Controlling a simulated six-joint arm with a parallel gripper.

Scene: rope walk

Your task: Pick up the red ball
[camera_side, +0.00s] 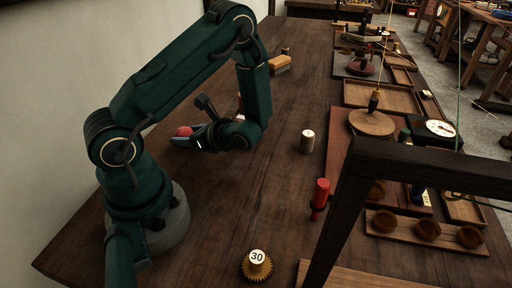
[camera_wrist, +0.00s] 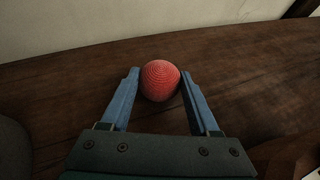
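The red ball (camera_wrist: 160,80) has a ridged, wound surface. In the wrist view it lies at the front of my gripper (camera_wrist: 158,92), between the tips of the two blue fingers. A narrow gap shows at the left finger, and the right finger is very near or touching the ball; I cannot tell which. The fingers are spread about as wide as the ball or a little wider. In the side view the ball (camera_side: 184,131) shows just above my blue fingers (camera_side: 185,142), over the left part of the table. Its underside is hidden there.
The wooden table (camera_side: 285,180) is clear around the ball. A pale wall (camera_side: 60,120) runs along the left. A cream-topped cylinder (camera_side: 307,141), a red cylinder (camera_side: 320,194), a brass gear marked 30 (camera_side: 257,265) and a brush-like block (camera_side: 279,65) stand apart. A dark frame (camera_side: 345,200) rises at the right.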

